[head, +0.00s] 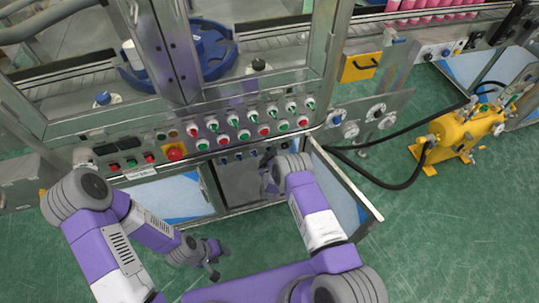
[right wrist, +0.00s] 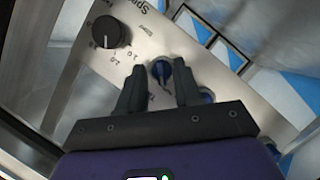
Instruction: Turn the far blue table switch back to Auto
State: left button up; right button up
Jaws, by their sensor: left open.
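A blue switch knob (right wrist: 161,72) sits on a pale metal panel (right wrist: 220,75) in the right wrist view, beyond and between my right fingers. My right gripper (right wrist: 158,88) is open, one finger each side of the knob, with small gaps visible; contact is not clear. A second blue knob (right wrist: 207,96) is partly hidden behind the right finger. In the head view my right gripper (head: 267,182) is at the open cabinet, below a row of small blue switches (head: 238,156). The knob's label is mostly hidden. My left gripper (head: 213,263) is open and empty, low over the floor.
A black speed dial (right wrist: 109,32) is up and left of the knob. An open cabinet door (head: 347,180) stands right of my right arm. Red, green and white buttons (head: 243,134) and a red emergency stop (head: 175,153) are above. A yellow pump (head: 455,137) stands right.

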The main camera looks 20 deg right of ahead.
jog(key=p+v, duration=0.3)
jog(key=v, duration=0.4)
jog(key=shift+s, duration=0.3)
jog(key=shift+a+r, duration=0.1)
dwell(0.3)
jog(key=s+a+r+m+g+y+p, duration=0.1)
jog(key=s+a+r+m+g+y, duration=0.1)
jog(key=s, duration=0.8)
jog(key=s+a+r+m+g+y, duration=0.2)
jog(key=s+r+m+g+y, duration=0.1)
jog(key=s+g, duration=0.4)
jog(key=s+a+r+m+g+y+p, duration=0.1)
jog(key=s+a+r+m+g+y, duration=0.1)
jog(key=s, duration=1.1)
jog(key=m+g+y, duration=0.1)
jog(key=m+g, duration=0.1)
jog(key=g, duration=0.1)
jog(key=shift+s+r+p, duration=0.2)
jog(key=shift+r+p, duration=0.1)
jog(key=shift+r, duration=0.1)
